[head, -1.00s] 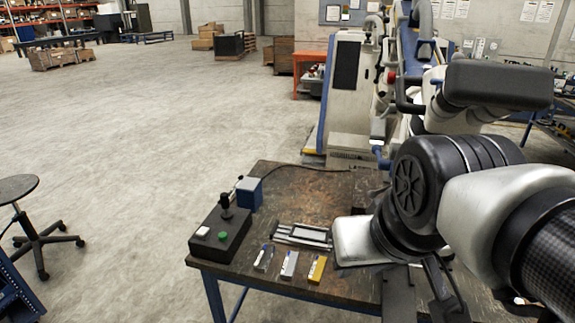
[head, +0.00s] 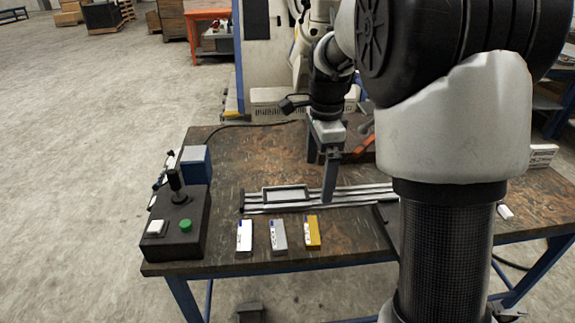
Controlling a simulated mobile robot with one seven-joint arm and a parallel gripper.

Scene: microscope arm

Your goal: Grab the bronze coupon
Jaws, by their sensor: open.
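The bronze coupon (head: 312,231) is the yellow-gold block at the right end of a row of three on the front of the workbench. The silver-grey coupon (head: 278,238) lies to its left, and a whiter coupon (head: 244,236) lies at the left end. My gripper (head: 328,197) points down above the bench, seen nearly edge-on, with its fingertips just behind and slightly right of the bronze coupon in the picture. It is open and holds nothing visible. The fingertips overlap the rail in the picture; their height above it is hard to tell.
A metal rail with a rectangular frame (head: 285,194) lies behind the coupons. A black control box (head: 178,228) with a joystick and green button stands at the left, beside a blue box (head: 196,166). The dark workbench (head: 240,160) has bare room behind the rail.

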